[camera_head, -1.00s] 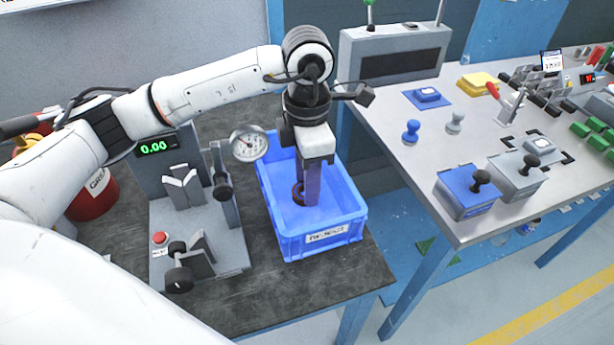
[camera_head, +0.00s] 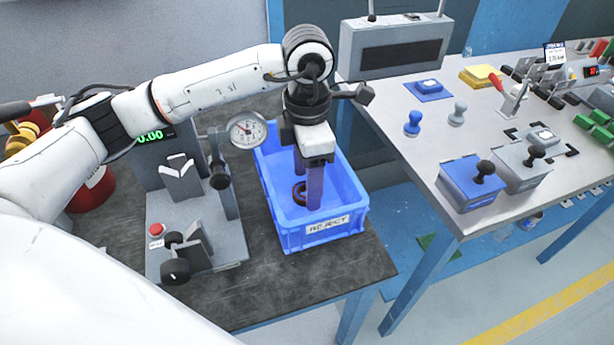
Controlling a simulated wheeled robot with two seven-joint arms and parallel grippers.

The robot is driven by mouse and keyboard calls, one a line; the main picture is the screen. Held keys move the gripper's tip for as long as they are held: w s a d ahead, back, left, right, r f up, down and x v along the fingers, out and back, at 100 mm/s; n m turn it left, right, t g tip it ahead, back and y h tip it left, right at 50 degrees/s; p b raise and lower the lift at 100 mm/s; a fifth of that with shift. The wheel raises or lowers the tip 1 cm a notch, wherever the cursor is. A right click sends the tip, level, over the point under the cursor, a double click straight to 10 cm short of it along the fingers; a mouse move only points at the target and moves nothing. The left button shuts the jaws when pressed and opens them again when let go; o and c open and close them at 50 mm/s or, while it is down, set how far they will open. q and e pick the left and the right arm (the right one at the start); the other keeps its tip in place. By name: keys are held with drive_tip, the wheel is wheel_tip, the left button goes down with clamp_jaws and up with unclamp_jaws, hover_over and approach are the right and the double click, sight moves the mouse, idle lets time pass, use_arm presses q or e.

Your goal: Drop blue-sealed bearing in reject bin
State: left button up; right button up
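The blue reject bin (camera_head: 325,229), labelled REJECT, stands on the dark bench. My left gripper (camera_head: 307,188) points straight down inside it, with two fingers apart. A dark brownish ring, the bearing (camera_head: 299,193), shows low in the bin beside the nearer finger. It seems to lie on or close to the bin floor; the finger partly hides it, and I cannot make out a blue seal. My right gripper is not in view.
A gauge stand with a dial (camera_head: 247,130) and a red button (camera_head: 156,230) is close left of the bin. The grey table (camera_head: 440,150) at right holds stamps, pads and small fixtures.

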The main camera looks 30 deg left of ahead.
use_arm(q)
wheel_tip(320, 180, up, 10)
drive_tip(key=shift+r, duration=0.15)
idle(0.3)
